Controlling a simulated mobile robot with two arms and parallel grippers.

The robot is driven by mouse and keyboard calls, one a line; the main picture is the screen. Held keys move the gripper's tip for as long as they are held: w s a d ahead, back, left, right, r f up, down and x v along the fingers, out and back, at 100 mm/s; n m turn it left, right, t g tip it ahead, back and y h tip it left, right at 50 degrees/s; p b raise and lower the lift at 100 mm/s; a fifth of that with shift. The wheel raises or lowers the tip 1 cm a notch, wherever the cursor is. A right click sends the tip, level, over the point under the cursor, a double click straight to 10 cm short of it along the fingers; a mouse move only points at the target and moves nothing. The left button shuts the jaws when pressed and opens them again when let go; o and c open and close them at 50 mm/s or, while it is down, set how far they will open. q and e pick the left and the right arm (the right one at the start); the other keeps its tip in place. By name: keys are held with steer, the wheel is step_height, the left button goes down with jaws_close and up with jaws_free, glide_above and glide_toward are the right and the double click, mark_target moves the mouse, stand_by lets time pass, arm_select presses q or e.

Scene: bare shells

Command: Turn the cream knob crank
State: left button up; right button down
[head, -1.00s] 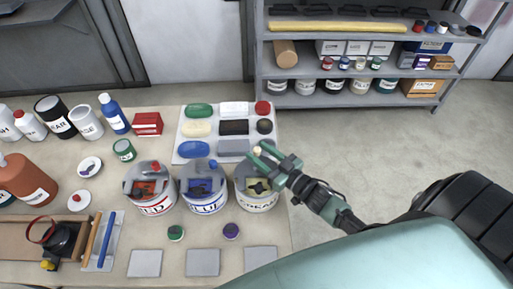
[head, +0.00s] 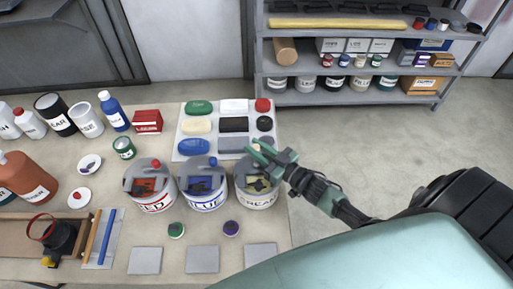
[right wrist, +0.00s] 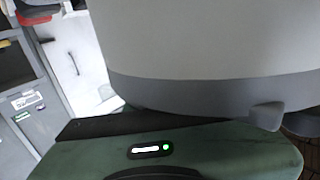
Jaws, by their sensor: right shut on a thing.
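The cream bucket (head: 258,200) stands at the right end of a row of three buckets, with a grey lid and dark crank parts on top. The small cream knob (head: 257,144) shows at the far side of its top, beside my green fingers. My right gripper (head: 258,151) reaches in from the right over the bucket's far rim, shut on the cream knob, which its fingers partly hide. In the right wrist view, a large pale rounded surface with a grey band (right wrist: 210,45) fills the upper part, close to the camera; I cannot tell which part it is. My left gripper is not in view.
The blue bucket (head: 204,195) and red bucket (head: 150,195) stand left of the cream one. A tray of colored blocks (head: 215,133) lies behind them. Grey square tiles (head: 203,260) and two small caps lie in front. The floor right of the table is clear.

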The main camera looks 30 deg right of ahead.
steer(key=n+y, duration=0.1)
steer(key=n+g+y+b, duration=0.1)
steer(key=y+b, duration=0.1)
steer(key=shift+w+a+f+n+g+y, duration=0.15)
steer(key=shift+w+a+n+g+y, duration=0.15)
steer(key=shift+a+n+g, duration=0.1)
steer(key=n+g+y+b, duration=0.2)
steer(key=b, duration=0.1)
steer(key=shift+a+y, duration=0.35)
steer(key=shift+y, duration=0.05)
steer(key=n+g+y+b, duration=0.2)
steer(key=shift+s+a+g+b, duration=0.1)
steer(key=shift+a+g+b, duration=0.2)
steer(key=shift+a, duration=0.1)
steer(key=shift+a+g, duration=0.1)
steer(key=shift+g, duration=0.2)
steer(key=shift+r, duration=0.2)
steer(key=c, duration=1.2)
jaws_free()
steer(key=shift+c, duration=0.2)
